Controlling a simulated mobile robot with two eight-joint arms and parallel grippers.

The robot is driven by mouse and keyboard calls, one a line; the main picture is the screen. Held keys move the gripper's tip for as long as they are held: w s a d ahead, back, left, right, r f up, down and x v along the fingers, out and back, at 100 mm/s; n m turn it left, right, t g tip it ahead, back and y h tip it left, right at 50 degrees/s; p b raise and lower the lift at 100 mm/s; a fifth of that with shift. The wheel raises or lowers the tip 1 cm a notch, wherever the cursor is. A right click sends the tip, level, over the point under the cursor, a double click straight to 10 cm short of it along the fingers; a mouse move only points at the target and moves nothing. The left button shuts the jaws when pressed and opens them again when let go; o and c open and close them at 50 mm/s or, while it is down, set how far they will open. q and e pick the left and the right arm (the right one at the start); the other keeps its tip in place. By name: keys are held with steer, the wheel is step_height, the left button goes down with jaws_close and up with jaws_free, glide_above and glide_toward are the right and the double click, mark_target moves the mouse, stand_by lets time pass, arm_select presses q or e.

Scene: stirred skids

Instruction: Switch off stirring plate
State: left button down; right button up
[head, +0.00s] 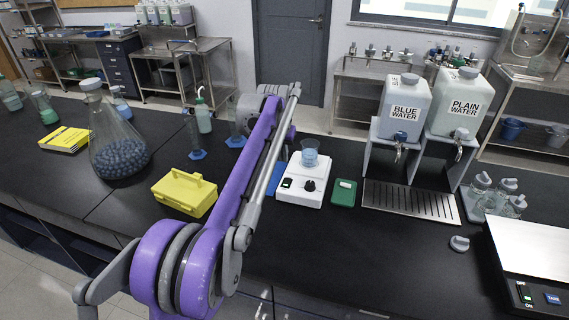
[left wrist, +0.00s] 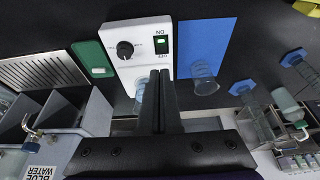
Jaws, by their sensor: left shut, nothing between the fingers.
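The white stirring plate (head: 301,193) stands on the black bench, with a glass beaker (head: 309,152) on top holding bluish liquid. Its front has a black knob (left wrist: 125,49) and a rocker switch (left wrist: 161,44) with a lit green part. My left gripper (left wrist: 160,73) is shut and empty in the left wrist view. Its fingertips show close to the switch in the picture; I cannot tell whether they touch the plate. They partly cover the beaker there. In the head view my own purple arm hides the gripper's fingers. My right gripper is not in view.
A blue mat (left wrist: 206,42) with a glass vessel (left wrist: 204,77) lies on one side of the plate, a green pad (head: 344,192) on the other. A yellow case (head: 185,193) and large flask (head: 119,153) stand left. Water dispensers (head: 404,105) stand right.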

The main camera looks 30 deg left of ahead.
mark_target(289, 179)
arm_select(q)
steer(key=shift+r, duration=0.5)
steer(key=shift+s, duration=0.1)
steer(key=x, duration=0.8)
steer(key=w+x, duration=0.1)
steer(key=x, duration=0.4)
steer(key=shift+a+r, duration=0.15)
steer(key=shift+f, duration=0.5)
